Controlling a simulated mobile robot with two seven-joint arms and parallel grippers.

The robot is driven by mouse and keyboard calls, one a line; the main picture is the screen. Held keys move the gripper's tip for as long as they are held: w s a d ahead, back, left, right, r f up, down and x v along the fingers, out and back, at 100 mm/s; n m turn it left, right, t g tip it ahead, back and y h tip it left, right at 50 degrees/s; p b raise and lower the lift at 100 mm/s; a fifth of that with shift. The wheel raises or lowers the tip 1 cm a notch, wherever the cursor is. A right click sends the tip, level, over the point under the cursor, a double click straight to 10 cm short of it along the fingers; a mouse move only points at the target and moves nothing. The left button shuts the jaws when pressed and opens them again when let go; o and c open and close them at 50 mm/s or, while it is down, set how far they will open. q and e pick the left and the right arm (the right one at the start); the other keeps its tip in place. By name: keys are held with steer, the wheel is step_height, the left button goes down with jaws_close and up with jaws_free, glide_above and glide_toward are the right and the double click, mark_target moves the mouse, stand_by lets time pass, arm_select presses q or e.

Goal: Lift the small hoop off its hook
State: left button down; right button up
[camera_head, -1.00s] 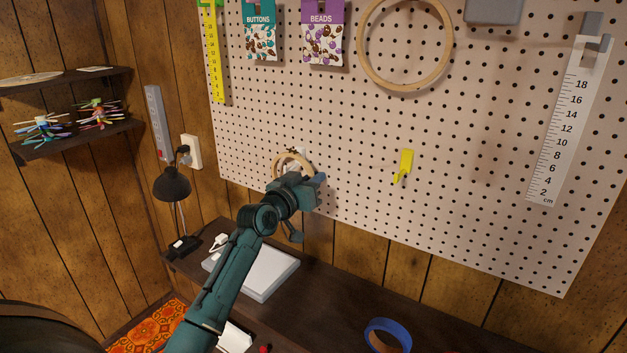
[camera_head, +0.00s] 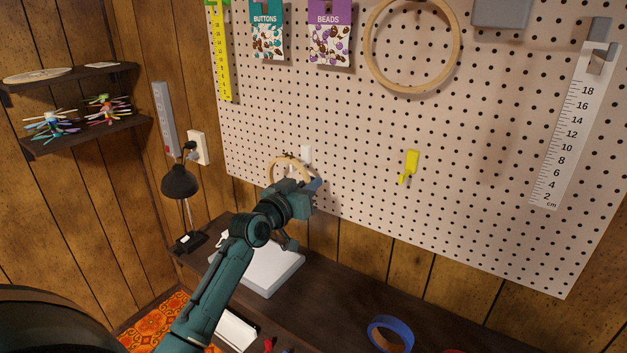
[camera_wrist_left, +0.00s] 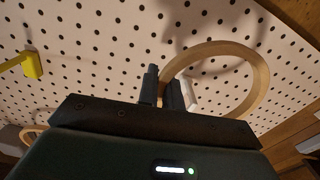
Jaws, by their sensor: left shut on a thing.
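The small hoop (camera_head: 290,157) is a light wooden ring in front of the lower left of the pegboard. It shows large in the left wrist view (camera_wrist_left: 215,48). My left gripper (camera_head: 299,186) is shut on its near edge; the two dark fingers (camera_wrist_left: 161,90) pinch the ring in the wrist view. A small white hook (camera_head: 306,153) on the board shows bare, just right of the ring in the head view. In the wrist view a white piece (camera_wrist_left: 190,95), likely this hook, shows through the ring, partly behind a finger. My right gripper is out of view.
A yellow hook (camera_head: 410,165) sticks out of the pegboard (camera_head: 470,200) to the right. A large hoop (camera_head: 412,90) hangs above. A black lamp (camera_head: 180,183) stands left of my arm. The dark table (camera_head: 320,305) below bears a white box (camera_head: 268,270) and a blue tape roll (camera_head: 404,335).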

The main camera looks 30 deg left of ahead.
arm_select(q)
steer(key=s+p, duration=0.1)
steer(key=s, duration=0.5)
steer(key=shift+s+a, duration=0.15)
steer(key=shift+a, duration=0.1)
stand_by(0.5)
